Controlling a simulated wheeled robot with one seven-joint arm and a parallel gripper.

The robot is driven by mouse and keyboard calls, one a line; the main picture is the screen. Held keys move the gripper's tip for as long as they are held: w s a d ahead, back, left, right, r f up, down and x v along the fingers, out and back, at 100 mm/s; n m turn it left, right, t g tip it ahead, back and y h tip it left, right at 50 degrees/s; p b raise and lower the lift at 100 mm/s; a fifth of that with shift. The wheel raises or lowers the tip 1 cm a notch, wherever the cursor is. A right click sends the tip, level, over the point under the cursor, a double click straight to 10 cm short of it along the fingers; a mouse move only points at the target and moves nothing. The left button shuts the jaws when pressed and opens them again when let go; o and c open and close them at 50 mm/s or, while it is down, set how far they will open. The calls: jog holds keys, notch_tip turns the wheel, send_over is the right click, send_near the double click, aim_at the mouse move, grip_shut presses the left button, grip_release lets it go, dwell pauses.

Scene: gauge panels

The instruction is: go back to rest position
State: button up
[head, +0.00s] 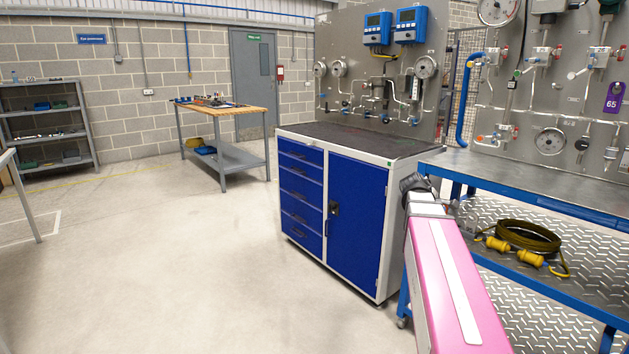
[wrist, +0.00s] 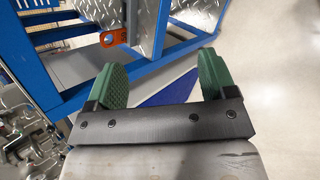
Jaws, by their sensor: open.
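My gripper shows in the wrist view (wrist: 165,80) with two green ribbed fingertips spread apart and nothing between them. Beyond the fingers are a blue metal frame and the pale floor. In the head view my pink arm reaches up from the bottom right, and its dark end is in front of the right side of the blue cabinet (head: 355,215). The fingers cannot be made out in the head view.
A blue-framed bench (head: 520,195) with a coiled cable (head: 528,237) on its lower shelf stands right of my arm. Gauge panels (head: 545,85) rise behind. A wooden-topped table (head: 225,112) and grey shelves (head: 45,125) stand farther back. The floor at left (head: 160,260) is clear.

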jog(key=s+a+f+m+g+y, duration=0.1)
jog(key=s+a+f+m+y, duration=0.1)
jog(key=s+a+f, duration=0.3)
jog(key=s+a+f+m+g+y, duration=0.1)
jog(key=s+a+f+m+y, duration=0.2)
jog(key=a+f, duration=0.7)
jog(key=s+a+f+m+g+y, duration=0.2)
jog(key=s+a+f+m, duration=0.4)
jog(key=f, duration=0.5)
jog(key=shift+s+a+f+y, duration=0.45)
jog(key=shift+s+a, duration=0.25)
jog(key=shift+s, duration=0.35)
jog(key=shift+d, duration=0.1)
